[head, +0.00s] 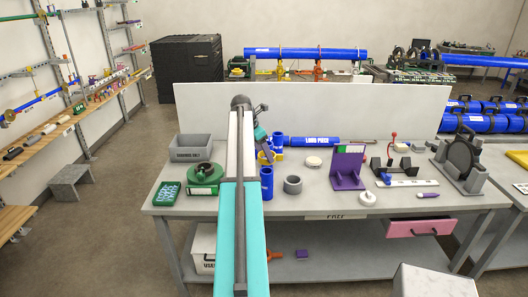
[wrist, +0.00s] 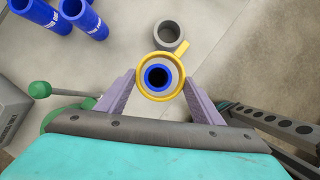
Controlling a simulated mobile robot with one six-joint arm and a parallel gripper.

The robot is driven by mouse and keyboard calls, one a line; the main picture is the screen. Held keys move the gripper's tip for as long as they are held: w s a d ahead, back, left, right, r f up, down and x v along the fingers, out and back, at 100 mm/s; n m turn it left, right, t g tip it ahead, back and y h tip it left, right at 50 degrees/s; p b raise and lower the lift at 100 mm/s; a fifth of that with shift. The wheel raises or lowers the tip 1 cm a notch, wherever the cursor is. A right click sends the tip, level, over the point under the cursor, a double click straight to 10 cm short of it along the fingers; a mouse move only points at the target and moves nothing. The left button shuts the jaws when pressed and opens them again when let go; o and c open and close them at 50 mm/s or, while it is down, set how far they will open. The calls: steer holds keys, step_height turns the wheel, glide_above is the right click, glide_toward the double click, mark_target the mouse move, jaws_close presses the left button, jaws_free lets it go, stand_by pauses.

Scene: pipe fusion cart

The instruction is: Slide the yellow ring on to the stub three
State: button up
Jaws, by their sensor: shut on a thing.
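The yellow ring (wrist: 183,87), with a short handle at its upper right, is held between the fingers of my gripper (wrist: 160,92) in the wrist view. A blue upright stub (wrist: 158,67) shows through the ring's opening, roughly centred, with a gap around it. The ring seems to be above the stub's top, but I cannot tell the height exactly. In the head view this stub (head: 267,184) stands near the bench front; any number on it is unreadable. My gripper (head: 266,150) is partly hidden behind my arm there.
Two more blue stubs (wrist: 78,14) stand at upper left in the wrist view. A grey collar (head: 292,186) sits close beside the front stub. A green reel (head: 206,173) and grey bin (head: 190,148) are left of my arm; a purple stand (head: 348,165) is to the right.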

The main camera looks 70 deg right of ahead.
glide_above(264, 172)
steer(key=shift+w+d+f+b, duration=0.15)
steer(key=shift+f+b, duration=0.3)
steer(key=shift+f, duration=1.6)
steer(key=shift+p, duration=0.5)
steer(key=shift+f+b, duration=0.75)
steer(key=shift+f, duration=2.25)
stand_by(1.0)
steer(key=o, duration=1.1)
steer(key=shift+r, duration=0.1)
